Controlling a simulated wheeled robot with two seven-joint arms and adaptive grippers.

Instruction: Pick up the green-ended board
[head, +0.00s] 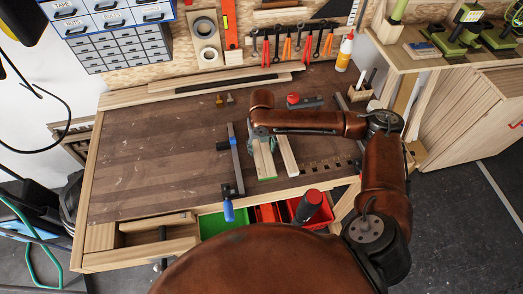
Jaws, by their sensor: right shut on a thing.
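The green-ended board (263,159) is a pale wooden strip on the right half of the workbench, its green end toward the front edge. My right gripper (261,138) is at the board's far end, shut on it. The fingers are small and partly hidden by my own wrist, and I cannot tell whether the board is clear of the bench top. A second pale board (288,156) lies just to its right, beside it. My left gripper is not in view.
A bar clamp with a blue handle (229,209) lies left of the boards. A red-topped plane (294,98) and a wooden block holder (359,93) are behind my right arm. Long strips (220,83) lie along the back. The bench's left part (150,160) is clear.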

